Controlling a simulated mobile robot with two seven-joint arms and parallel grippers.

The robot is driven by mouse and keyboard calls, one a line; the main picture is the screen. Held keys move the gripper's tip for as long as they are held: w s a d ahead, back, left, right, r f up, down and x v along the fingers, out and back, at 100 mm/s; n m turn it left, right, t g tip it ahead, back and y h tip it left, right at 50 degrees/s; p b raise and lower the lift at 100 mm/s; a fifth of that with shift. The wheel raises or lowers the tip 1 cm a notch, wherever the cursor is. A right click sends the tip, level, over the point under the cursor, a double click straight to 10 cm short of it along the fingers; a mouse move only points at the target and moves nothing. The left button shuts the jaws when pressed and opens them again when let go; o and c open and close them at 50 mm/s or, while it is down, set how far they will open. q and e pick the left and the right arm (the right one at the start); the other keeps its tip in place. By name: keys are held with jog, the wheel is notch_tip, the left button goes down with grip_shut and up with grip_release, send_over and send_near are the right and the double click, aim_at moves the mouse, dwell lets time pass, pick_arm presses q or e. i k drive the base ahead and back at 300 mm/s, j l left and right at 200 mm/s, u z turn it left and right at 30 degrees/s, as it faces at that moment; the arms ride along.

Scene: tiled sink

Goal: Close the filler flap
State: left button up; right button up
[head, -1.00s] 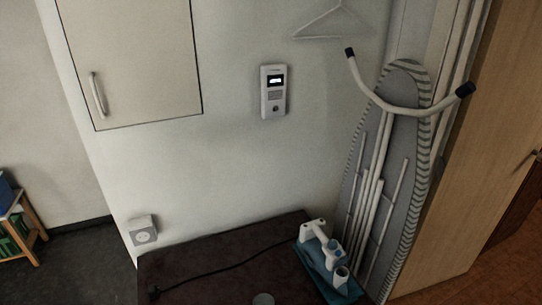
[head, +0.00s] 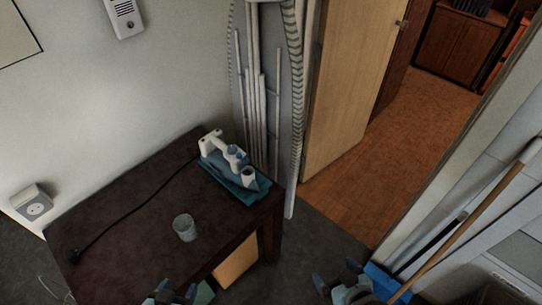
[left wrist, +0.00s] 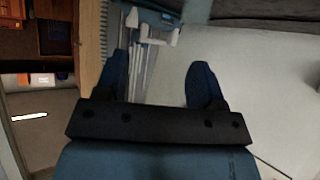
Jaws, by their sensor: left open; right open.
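A white and blue steam iron (head: 236,157) rests on a teal base (head: 238,183) near the back right corner of the dark table. A short white upright part (head: 250,174) shows at its near end; I cannot tell whether this is the filler flap, or whether the flap is open. The iron also shows at the top of the left wrist view (left wrist: 150,22), beyond the fingers. My left gripper (head: 171,293) is open and empty at the table's front edge, apart from the iron. My right gripper (head: 337,277) is open and empty, right of the table.
A clear cup (head: 185,228) stands on the dark table (head: 130,225), left of the iron. A black cord (head: 128,217) runs across the tabletop. An ironing board (head: 295,110) leans behind the iron. Brooms (head: 465,230) stand at the right.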

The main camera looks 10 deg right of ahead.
aim_at(241, 165)
jog(key=k+l+z, duration=0.15)
jog(key=z, duration=0.3)
jog(key=k+l+z, duration=0.1)
jog(key=z, duration=0.35)
jog(key=l, duration=0.1)
